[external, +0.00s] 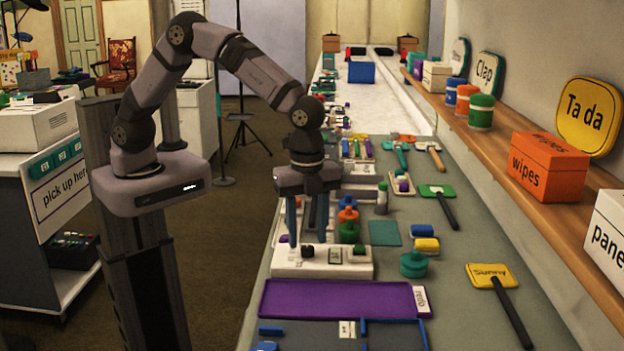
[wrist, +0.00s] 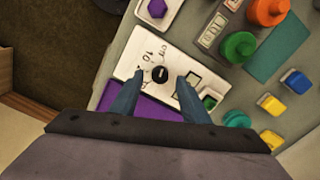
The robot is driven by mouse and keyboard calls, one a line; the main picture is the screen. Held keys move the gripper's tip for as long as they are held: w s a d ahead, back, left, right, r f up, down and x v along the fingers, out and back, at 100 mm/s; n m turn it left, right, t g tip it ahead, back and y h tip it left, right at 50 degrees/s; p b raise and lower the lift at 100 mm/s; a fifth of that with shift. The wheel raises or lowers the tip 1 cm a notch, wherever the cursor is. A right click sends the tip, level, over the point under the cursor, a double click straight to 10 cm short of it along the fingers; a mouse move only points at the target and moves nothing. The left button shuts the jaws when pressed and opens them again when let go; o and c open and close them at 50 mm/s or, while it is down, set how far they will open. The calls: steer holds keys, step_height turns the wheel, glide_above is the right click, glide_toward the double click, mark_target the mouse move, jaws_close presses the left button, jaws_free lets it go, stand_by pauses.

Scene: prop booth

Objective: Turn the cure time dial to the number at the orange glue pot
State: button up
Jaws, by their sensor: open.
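The cure time dial is a round black knob (wrist: 160,74) with a light mark, on a white panel (wrist: 128,68). A printed 10 shows beside it; the other markings are too small or hidden. In the external view the panel (external: 282,262) lies on the bench below my gripper (external: 306,238). My gripper (wrist: 161,80) is open, pointing down, with one finger on either side of the knob; contact cannot be told. The orange glue pot (wrist: 268,10) stands behind the panel, also in the external view (external: 348,214). Any number by it is unreadable.
A green pot (wrist: 239,47) stands close to the panel, and a green button (wrist: 210,99) sits on it. A purple tray (external: 335,298) lies in front. A teal mat (external: 384,233), blue and yellow blocks and a teal pot (external: 413,265) lie to the right.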

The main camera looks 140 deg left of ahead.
steer(key=shift+f, duration=1.15)
steer(key=c, duration=1.1)
steer(key=shift+o, duration=0.2)
